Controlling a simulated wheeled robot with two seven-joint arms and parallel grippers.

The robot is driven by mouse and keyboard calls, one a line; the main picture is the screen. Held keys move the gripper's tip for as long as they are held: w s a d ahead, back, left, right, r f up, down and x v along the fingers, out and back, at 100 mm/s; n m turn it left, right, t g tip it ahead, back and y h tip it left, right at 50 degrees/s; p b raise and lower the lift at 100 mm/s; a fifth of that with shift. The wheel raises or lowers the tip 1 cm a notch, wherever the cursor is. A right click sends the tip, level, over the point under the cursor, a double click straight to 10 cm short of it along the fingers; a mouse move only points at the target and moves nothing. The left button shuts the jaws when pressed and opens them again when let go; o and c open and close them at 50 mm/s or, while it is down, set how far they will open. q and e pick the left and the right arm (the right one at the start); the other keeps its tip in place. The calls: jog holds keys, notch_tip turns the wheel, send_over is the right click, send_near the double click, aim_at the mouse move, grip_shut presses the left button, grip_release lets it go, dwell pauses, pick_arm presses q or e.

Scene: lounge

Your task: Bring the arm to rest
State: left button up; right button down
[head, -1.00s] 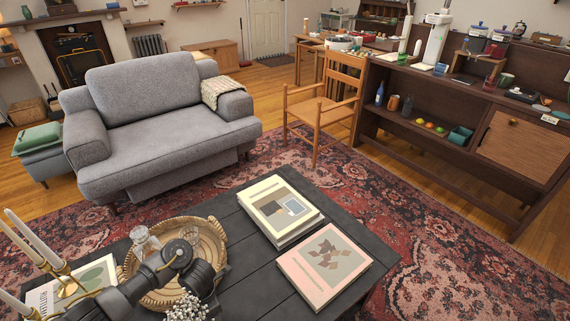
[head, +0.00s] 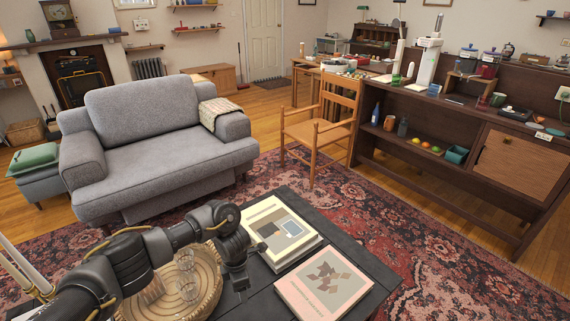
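My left arm comes in from the lower left over the dark coffee table (head: 338,236). My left gripper (head: 238,283) points down above the table, between the woven tray (head: 206,300) and the books. Its fingers are small and dark against the dark tabletop, so whether they are open or shut is unclear. I see nothing hanging from it. My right arm and gripper are out of view.
A cream book stack (head: 302,245) and a pink book (head: 322,291) lie right of the gripper. Clear glassware (head: 186,261) stands in the tray, partly behind my arm. Candlesticks (head: 14,268) stand at far left.

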pick_arm(q)
jog(key=w+d+r+m+p, duration=0.1)
jog(key=r+m, duration=0.3)
jog(key=r, duration=0.6)
jog(key=w+d+r+m+p, duration=0.1)
jog(key=w+r+m+p, duration=0.1)
jog(key=r, duration=0.9)
jog(key=shift+w+d+m+p, duration=0.3)
jog(key=shift+m+p, duration=0.2)
jog(key=shift+m, duration=0.5)
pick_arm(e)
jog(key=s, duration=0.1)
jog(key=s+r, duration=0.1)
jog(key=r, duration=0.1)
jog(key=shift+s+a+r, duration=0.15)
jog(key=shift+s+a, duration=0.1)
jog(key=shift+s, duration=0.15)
